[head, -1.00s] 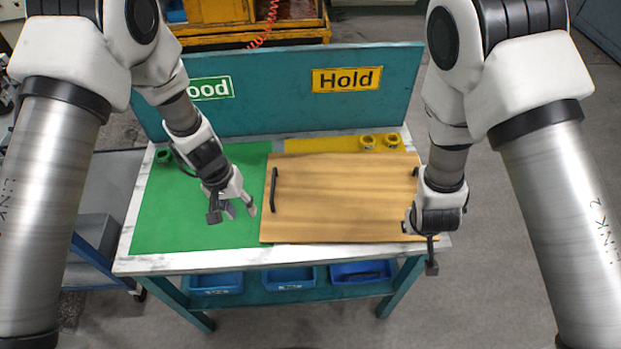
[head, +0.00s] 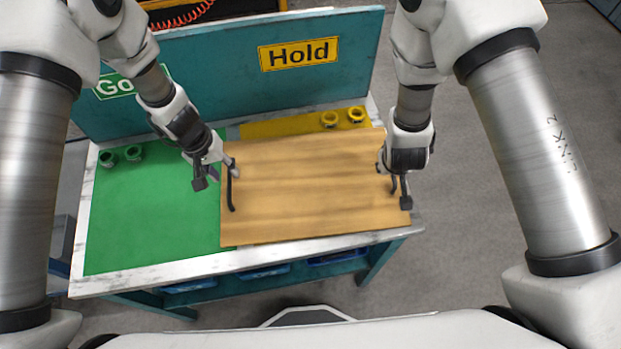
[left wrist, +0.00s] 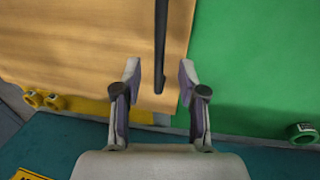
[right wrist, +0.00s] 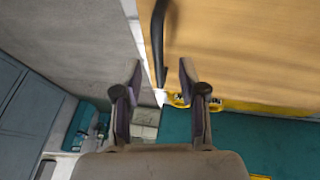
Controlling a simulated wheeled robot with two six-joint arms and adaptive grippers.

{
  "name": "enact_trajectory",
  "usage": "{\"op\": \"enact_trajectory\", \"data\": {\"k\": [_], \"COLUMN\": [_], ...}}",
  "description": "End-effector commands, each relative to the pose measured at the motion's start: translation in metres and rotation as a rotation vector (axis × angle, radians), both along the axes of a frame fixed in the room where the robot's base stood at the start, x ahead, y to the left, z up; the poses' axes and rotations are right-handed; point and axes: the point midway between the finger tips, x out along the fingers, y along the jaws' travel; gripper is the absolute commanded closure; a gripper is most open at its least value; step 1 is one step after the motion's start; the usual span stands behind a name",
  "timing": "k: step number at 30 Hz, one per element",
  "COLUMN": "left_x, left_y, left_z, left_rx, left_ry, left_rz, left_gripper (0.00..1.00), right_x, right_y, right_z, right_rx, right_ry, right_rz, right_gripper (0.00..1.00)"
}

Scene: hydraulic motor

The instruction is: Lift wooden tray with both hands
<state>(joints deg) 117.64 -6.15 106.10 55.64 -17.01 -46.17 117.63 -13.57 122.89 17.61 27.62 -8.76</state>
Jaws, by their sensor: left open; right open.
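The wooden tray (head: 310,190) lies on the table, its left part over the green mat's edge. It has a black handle at each end. The left handle (head: 232,188) shows whole in the head view; the right handle (head: 393,184) is partly hidden by my right gripper. My left gripper (head: 217,179) is open beside the left handle; in the left wrist view the handle (left wrist: 160,50) lies between the lines of its spread fingers. My right gripper (head: 398,190) is open at the right handle; in the right wrist view that handle (right wrist: 158,45) runs between its fingers. Neither gripper holds it.
A green mat (head: 150,220) covers the table's left side, with green rings (head: 134,153) at its back. Two yellow rings (head: 343,118) sit on a yellow mat (head: 275,127) behind the tray. A teal back panel (head: 220,70) stands behind.

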Motion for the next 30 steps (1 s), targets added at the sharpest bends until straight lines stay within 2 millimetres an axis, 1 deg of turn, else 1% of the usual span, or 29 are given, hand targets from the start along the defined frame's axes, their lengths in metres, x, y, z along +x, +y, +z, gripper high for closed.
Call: {"op": "enact_trajectory", "data": {"k": [1,3,7,11,17,18,20,21,30], "left_x": [-0.001,-0.001,0.000,0.000,0.000,0.000,0.000,0.000,0.000], "left_y": [-0.002,-0.004,-0.007,-0.008,-0.008,-0.008,-0.008,-0.008,-0.008], "left_z": [-0.009,-0.020,-0.034,-0.039,-0.040,-0.040,-0.040,-0.040,-0.039], "left_rx": [0.000,0.000,0.000,0.000,0.000,0.000,0.000,0.000,0.000], "left_ry": [0.003,0.003,0.001,0.000,0.000,0.000,0.000,0.000,0.000], "left_rz": [-0.001,-0.001,0.000,0.000,0.000,0.000,0.000,0.000,0.000], "left_gripper": [0.59,0.59,0.59,0.59,0.59,0.66,0.87,1.00,1.00], "right_x": [0.003,0.007,0.013,0.015,0.015,0.015,0.015,0.015,0.016], "right_y": [-0.001,-0.004,-0.006,-0.007,-0.007,-0.007,-0.007,-0.007,-0.007], "right_z": [-0.009,-0.019,-0.032,-0.037,-0.037,-0.037,-0.037,-0.037,-0.037], "right_rx": [0.001,0.001,0.000,-0.001,-0.001,-0.001,-0.001,-0.001,-0.001], "right_ry": [0.002,0.002,0.002,0.001,0.001,0.001,0.001,0.001,0.000], "right_rz": [-0.001,-0.002,0.000,-0.001,0.000,-0.001,0.000,0.000,0.001], "right_gripper": [0.59,0.59,0.59,0.59,0.59,0.66,0.87,1.00,1.00]}}
